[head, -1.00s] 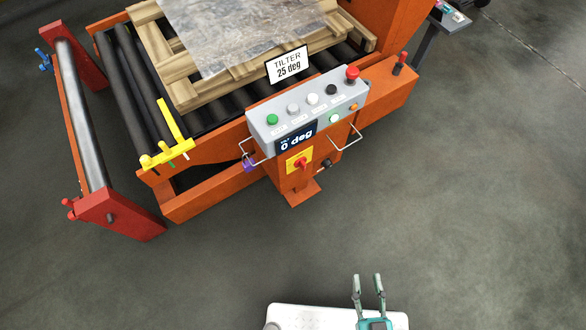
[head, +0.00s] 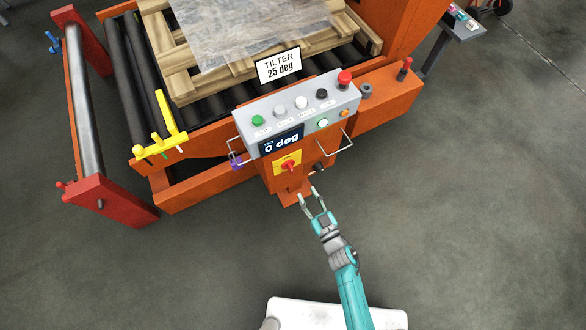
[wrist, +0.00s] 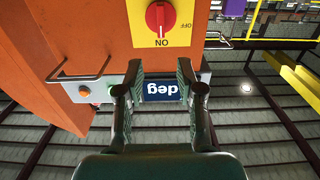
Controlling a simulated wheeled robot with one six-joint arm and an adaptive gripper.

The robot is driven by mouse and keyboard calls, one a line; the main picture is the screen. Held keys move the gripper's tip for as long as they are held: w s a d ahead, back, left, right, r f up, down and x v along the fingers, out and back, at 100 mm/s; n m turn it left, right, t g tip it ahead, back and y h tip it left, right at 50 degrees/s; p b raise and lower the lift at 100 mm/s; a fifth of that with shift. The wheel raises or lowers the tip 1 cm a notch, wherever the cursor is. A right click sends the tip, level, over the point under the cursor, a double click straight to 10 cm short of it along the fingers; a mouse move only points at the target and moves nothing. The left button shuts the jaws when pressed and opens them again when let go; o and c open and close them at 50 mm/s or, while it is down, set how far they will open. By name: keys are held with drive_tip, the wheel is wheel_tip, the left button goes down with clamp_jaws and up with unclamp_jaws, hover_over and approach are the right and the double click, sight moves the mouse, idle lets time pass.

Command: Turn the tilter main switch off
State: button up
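The tilter main switch is a red rotary knob (head: 288,166) on a yellow plate, on the orange post below the grey control box. In the wrist view, which is upside down, the knob (wrist: 160,17) shows at the top edge. Its handle stands vertical in line with the ON mark; OFF is printed to its side. My gripper (head: 308,194) is open and empty, below and right of the switch in the head view and apart from it. Its two fingers (wrist: 157,66) in the wrist view frame part of the display.
The grey control box (head: 335,109) carries several buttons, a red mushroom button (head: 344,78) and a display (head: 282,141) reading 0 deg. Wire handles (head: 338,146) stick out at its sides. The floor in front is clear.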

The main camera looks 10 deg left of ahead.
sight(292, 169)
drive_tip(key=x, duration=1.1)
drive_tip(key=shift+a, duration=0.15)
clamp_jaws()
